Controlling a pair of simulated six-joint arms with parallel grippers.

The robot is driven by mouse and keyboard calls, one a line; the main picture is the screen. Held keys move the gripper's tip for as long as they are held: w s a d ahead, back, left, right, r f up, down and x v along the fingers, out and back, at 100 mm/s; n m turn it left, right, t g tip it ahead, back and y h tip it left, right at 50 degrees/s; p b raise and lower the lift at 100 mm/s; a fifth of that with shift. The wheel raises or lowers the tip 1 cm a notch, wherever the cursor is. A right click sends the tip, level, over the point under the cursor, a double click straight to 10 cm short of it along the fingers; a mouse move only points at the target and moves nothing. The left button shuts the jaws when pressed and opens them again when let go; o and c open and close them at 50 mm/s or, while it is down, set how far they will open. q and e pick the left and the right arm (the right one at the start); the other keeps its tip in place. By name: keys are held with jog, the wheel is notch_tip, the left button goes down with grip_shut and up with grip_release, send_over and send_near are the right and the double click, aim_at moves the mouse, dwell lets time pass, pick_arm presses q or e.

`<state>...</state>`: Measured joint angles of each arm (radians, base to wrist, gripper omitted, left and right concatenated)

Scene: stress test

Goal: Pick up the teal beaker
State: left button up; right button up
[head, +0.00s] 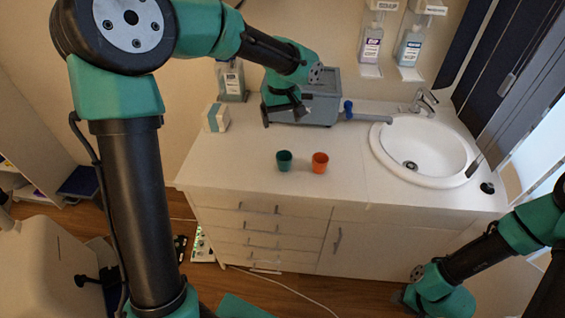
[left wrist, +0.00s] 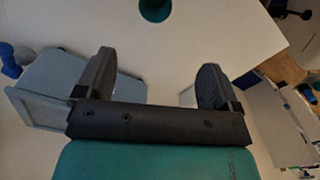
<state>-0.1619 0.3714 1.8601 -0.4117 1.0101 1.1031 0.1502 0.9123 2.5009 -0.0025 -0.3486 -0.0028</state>
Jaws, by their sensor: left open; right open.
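The teal beaker (head: 284,161) stands upright on the white counter, just left of an orange beaker (head: 320,163). My left gripper (head: 284,114) is open and empty behind the teal beaker, in front of a grey box, apart from the beaker. In the left wrist view the two black fingers (left wrist: 158,75) are spread with nothing between them. The teal beaker (left wrist: 156,9) shows at the top edge there, beyond the fingertips and partly cut off. My right arm is low at the right of the head view; its fingers are not visible.
A grey box (head: 322,103) stands behind my left gripper. A small white box (head: 216,117) and a bottle (head: 232,80) are to its left. The sink (head: 440,137) and tap (head: 424,98) are at the right. The counter in front (head: 245,171) is clear.

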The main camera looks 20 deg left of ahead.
pick_arm(q)
send_over(284, 160)
jog(key=s, duration=0.2)
notch_tip(284, 160, down, 12)
jog(key=shift+d+f, duration=0.1)
jog(key=shift+f, duration=0.15)
dwell(0.3)
jog(key=shift+w+d+f, duration=0.1)
jog(key=shift+d+f, duration=0.05)
jog(key=shift+f, duration=1.1)
jog(key=shift+d+f, duration=0.15)
jog(key=shift+f, duration=1.1)
jog(key=shift+c, duration=0.4)
jog(key=c, duration=0.9)
